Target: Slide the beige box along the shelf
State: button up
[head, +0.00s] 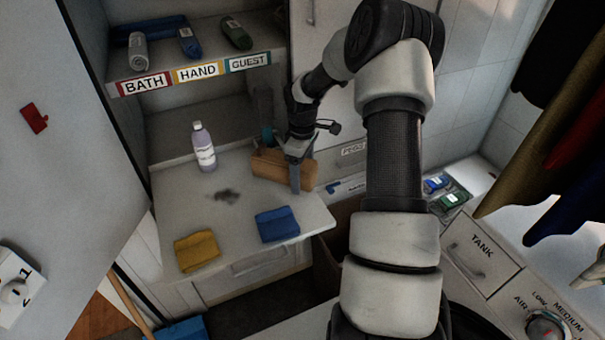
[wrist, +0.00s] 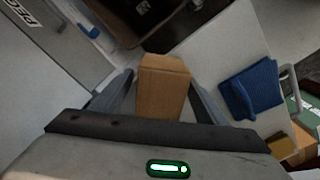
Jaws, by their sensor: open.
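The beige box (head: 265,164), tan like cardboard, lies on the pale shelf (head: 240,193), near its right end in the head view. My gripper (head: 281,158) is over the box, with one finger along its near side and the other partly hidden behind it. In the wrist view the box (wrist: 162,88) sits between the two fingers of my open gripper (wrist: 161,96). A narrow gap seems to show at the right finger; I cannot tell whether the left finger touches the box.
A white bottle (head: 203,148) stands behind and left on the shelf. A dark smudge (head: 226,196), a blue folded cloth (head: 277,224) and a yellow cloth (head: 197,250) lie nearer. An upper labelled shelf (head: 196,73) overhangs the back. Bare surface lies left of the box.

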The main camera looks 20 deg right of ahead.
notch_tip(320, 180, up, 17)
jog(key=shift+r+p, duration=0.2)
jog(key=shift+p, duration=0.25)
dwell(0.5)
jog(key=s+a+r+m+t+h+p, duration=0.1)
jog(key=s+a+r+m+t, duration=0.15)
jog(key=s+a+r, duration=0.5)
jog(key=s+a+r+m+t+p, duration=0.1)
jog(key=s+a+r+m+t, duration=0.2)
jog(key=r, duration=0.7)
jog(key=s+a+m+y+p, duration=0.1)
jog(key=s+a+m+p, duration=0.2)
jog(key=s, duration=1.4)
jog(key=shift+a+r, duration=0.15)
jog(key=shift+a, duration=0.8)
